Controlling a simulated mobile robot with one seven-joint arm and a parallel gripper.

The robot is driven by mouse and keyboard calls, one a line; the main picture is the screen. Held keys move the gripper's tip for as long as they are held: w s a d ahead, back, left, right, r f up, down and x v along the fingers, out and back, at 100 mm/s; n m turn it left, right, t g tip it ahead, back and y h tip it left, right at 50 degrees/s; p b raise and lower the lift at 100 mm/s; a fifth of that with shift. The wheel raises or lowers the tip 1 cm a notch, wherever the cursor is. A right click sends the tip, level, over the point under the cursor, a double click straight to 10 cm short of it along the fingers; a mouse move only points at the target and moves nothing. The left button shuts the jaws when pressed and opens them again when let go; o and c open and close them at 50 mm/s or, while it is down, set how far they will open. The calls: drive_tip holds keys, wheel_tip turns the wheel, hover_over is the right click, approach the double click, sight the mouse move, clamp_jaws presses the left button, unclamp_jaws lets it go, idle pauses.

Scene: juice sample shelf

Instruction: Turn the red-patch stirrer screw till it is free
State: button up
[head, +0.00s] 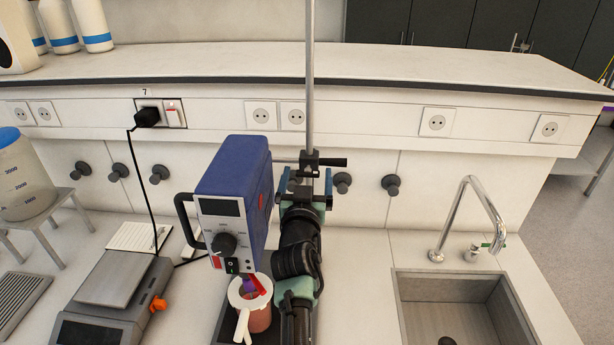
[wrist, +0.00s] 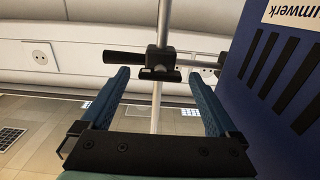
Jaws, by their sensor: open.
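The blue stirrer (head: 228,185) has a red patch (head: 262,200) on its side and hangs beside an upright steel rod (head: 310,80). A black clamp (head: 310,163) sits on the rod, with a dark screw handle (head: 335,162) sticking out to the right. In the wrist view the handle (wrist: 122,58) points left from the clamp (wrist: 156,68), and the stirrer (wrist: 280,85) fills the right side. My gripper (head: 308,182) is open and empty just below the clamp in the head view. In the wrist view its teal fingers (wrist: 160,82) stand apart on either side of the rod.
A pink-filled jug (head: 258,318) stands under the stirrer, close to my arm. A balance (head: 110,290) is on the left, its cable running to a wall plug (head: 147,117). A sink (head: 455,305) with a tap (head: 470,215) is on the right. The bench just right of my arm is clear.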

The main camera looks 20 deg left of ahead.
drive_tip(key=c, duration=1.4)
drive_tip(key=shift+n, duration=0.4)
drive_tip(key=n+b, duration=0.1)
drive_tip(key=n, duration=0.2)
drive_tip(key=shift+n, duration=0.3)
drive_tip(key=n+b, duration=0.1)
drive_tip(key=n, duration=0.3)
drive_tip(key=shift+a+n, duration=0.1)
drive_tip(key=shift+n, duration=0.2)
drive_tip(key=n, duration=0.4)
drive_tip(key=shift+n, duration=0.3)
drive_tip(key=shift+a+f+n+p, duration=0.15)
drive_tip(key=shift+n+p, duration=0.35)
drive_tip(key=shift+n, duration=1.7)
